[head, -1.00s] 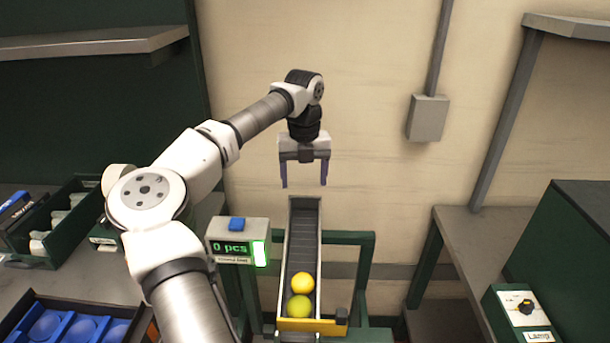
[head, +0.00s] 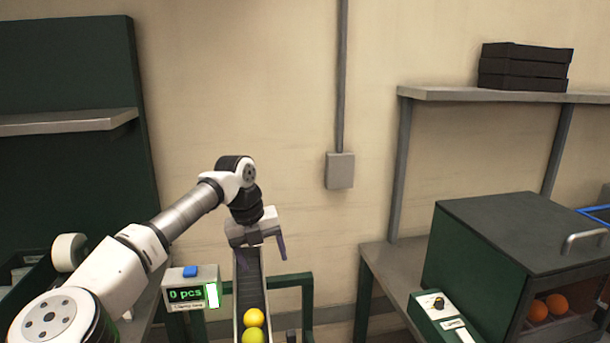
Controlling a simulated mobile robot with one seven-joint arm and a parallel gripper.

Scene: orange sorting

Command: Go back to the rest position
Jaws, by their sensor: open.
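My gripper (head: 256,250) is open and empty. It hangs above the upper part of the narrow conveyor chute (head: 248,292), with its fingers pointing down. One finger shows clearly on the right; the other is mostly hidden. Two fruits, an orange-yellow one (head: 254,317) and a yellow-green one (head: 253,335), lie one behind the other at the near end of the chute, apart from the gripper. The counter box (head: 193,289) left of the chute reads "0 pcs" and has a blue button and a lit green panel.
A green cabinet (head: 500,240) with a handle stands on the right, with oranges (head: 547,306) behind its front opening. A control box with a knob (head: 446,315) sits beside it. Stacked black trays (head: 524,67) lie on the upper right shelf. A grey wall box (head: 340,170) hangs behind.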

